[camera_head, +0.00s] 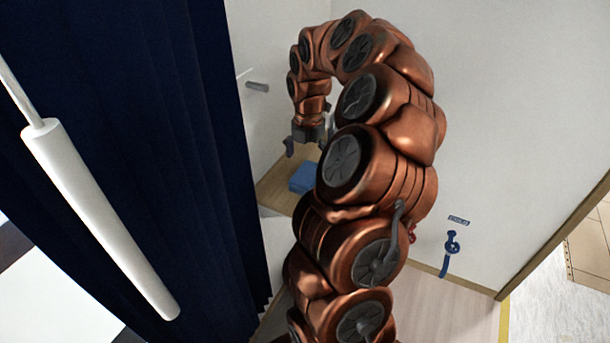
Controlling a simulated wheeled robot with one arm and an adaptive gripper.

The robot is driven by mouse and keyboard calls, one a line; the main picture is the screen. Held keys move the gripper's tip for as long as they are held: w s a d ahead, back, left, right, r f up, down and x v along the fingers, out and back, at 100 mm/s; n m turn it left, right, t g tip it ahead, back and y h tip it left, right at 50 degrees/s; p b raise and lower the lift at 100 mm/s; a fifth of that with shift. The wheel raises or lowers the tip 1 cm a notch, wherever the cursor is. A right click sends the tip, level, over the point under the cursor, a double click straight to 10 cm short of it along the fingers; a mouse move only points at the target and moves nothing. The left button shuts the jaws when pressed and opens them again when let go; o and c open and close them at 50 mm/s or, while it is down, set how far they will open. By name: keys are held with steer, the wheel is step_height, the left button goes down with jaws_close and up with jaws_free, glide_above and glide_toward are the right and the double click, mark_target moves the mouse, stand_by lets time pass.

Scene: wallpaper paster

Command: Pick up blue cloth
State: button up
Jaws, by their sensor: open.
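A blue cloth (303,177) looks like a small folded block. It lies on a wooden surface (272,188) in the corner behind my copper-coloured arm. My arm covers the area to its right. My gripper (306,148) hangs from the arched arm, pointing down, above the cloth and apart from it. Its dark fingers are spread and nothing shows between them.
A dark blue curtain (140,130) fills the left side, with a white roller (100,220) in front of it. White walls (520,90) stand behind and to the right. A blue valve pipe (449,254) is low on the right wall. A grey peg (257,87) sticks out near the corner.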

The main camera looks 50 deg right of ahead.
mark_target(308, 173)
steer(key=shift+a+f, duration=0.1)
steer(key=shift+f, duration=0.4)
steer(key=shift+w+f+p, duration=0.15)
steer(key=shift+f+p, duration=0.45)
steer(key=shift+f, duration=1.75)
steer(key=shift+d, duration=0.2)
steer(key=shift+c, duration=0.4)
steer(key=c, duration=1.1)
